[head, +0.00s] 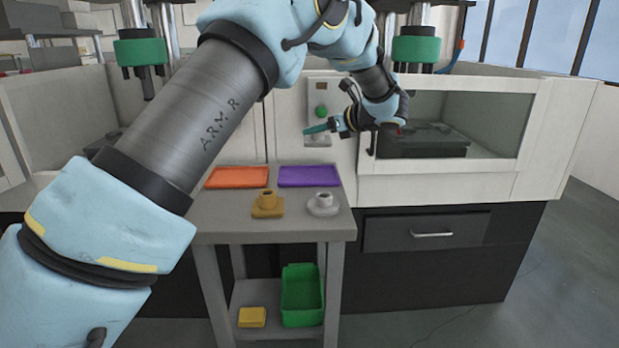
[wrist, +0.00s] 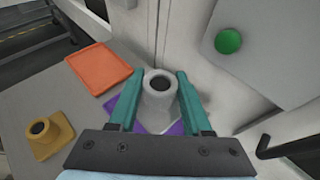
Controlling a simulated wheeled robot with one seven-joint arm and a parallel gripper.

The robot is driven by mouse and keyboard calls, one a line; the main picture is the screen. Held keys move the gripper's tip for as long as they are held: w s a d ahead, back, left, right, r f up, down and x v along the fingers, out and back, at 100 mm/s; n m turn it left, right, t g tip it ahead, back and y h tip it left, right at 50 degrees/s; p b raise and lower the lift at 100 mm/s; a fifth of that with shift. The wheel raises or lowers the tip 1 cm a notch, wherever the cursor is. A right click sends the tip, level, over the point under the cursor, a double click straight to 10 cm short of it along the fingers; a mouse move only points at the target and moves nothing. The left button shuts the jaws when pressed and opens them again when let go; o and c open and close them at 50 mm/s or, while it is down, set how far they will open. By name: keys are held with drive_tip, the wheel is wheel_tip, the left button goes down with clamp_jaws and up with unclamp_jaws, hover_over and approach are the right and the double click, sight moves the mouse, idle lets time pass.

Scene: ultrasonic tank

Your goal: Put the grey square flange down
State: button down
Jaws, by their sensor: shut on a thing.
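A grey flange (wrist: 160,100) with a round, hollow neck sits between the teal fingers of my gripper (wrist: 158,76) in the wrist view. My gripper is shut on its neck; its base is mostly hidden. In the head view my gripper (head: 318,129) is above the back of the small table (head: 230,228), in front of a wall panel; the held flange is hard to make out there. A second grey flange (head: 323,204), with a rounder base, stands on the table beside a brass-coloured flange (head: 267,205), also in the wrist view (wrist: 48,138).
An orange tray (head: 237,177) and a purple tray (head: 310,176) lie at the table's back. A green bin (head: 302,296) and yellow block (head: 252,317) are on the lower shelf. A panel with a green button (head: 321,111) and the white tank housing (head: 530,180) stand close behind.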

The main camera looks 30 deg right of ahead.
drive_tip(key=shift+w+a+f+n+y, duration=0.15)
drive_tip(key=shift+w+a+f, duration=0.05)
drive_tip(key=shift+w+a, duration=0.25)
drive_tip(key=shift+w+a+f+n+y, duration=0.15)
drive_tip(key=shift+w+a, duration=0.2)
drive_tip(key=shift+a, duration=0.15)
wheel_tip(320, 180, down, 5)
drive_tip(key=shift+w+f+p, duration=0.1)
drive_tip(key=shift+p, duration=0.65)
drive_tip(key=shift+f+p, duration=0.4)
drive_tip(key=shift+f, duration=1.65)
drive_tip(key=shift+f, duration=0.15)
drive_tip(key=shift+c, duration=1.7)
unclamp_jaws()
